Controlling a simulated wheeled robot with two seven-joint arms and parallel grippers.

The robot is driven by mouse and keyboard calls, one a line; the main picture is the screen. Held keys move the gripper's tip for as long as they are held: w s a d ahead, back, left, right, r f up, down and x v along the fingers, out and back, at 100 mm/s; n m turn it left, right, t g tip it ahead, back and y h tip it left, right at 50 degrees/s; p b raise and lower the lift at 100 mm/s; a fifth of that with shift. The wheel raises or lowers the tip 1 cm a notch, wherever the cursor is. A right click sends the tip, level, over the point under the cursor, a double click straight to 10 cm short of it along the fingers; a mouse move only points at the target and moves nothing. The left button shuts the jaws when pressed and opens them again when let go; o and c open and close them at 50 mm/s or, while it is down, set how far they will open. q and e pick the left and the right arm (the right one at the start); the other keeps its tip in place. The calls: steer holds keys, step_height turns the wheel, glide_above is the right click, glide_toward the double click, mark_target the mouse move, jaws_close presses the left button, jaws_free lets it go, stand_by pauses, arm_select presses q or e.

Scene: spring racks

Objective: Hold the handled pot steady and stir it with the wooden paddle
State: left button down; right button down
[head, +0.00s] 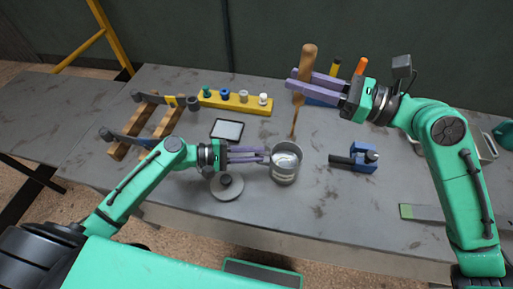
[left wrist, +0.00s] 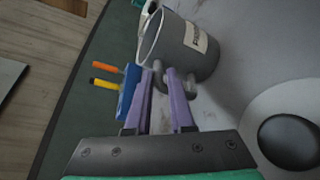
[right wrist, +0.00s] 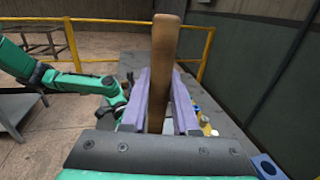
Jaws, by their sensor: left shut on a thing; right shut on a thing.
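The grey metal pot (head: 285,172) stands upright on the table, with a pale label on its side. It also shows in the left wrist view (left wrist: 188,52). My left gripper (head: 266,155) is at the pot's left side, its purple fingers shut on the pot's handle (left wrist: 162,80). The wooden paddle (head: 308,58) is upright, slightly tilted, in my right gripper (head: 298,88). Its thick shaft stands between the purple fingers in the right wrist view (right wrist: 163,65). The paddle's lower tip is above and behind the pot, outside it. The pot's inside looks pale.
A round grey lid (head: 227,188) with a dark knob lies left of the pot. A blue block with a dark cylinder (head: 358,158) is to the right. A yellow rack (head: 236,103) with several pegs, a framed tablet (head: 227,130) and a wooden rack (head: 150,125) lie behind and left.

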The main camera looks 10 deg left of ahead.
step_height(320, 180, down, 18)
steer(key=shift+r, duration=0.15)
stand_by(1.0)
steer(key=c, duration=1.5)
jaws_free()
jaws_close()
steer(key=shift+a, duration=0.15)
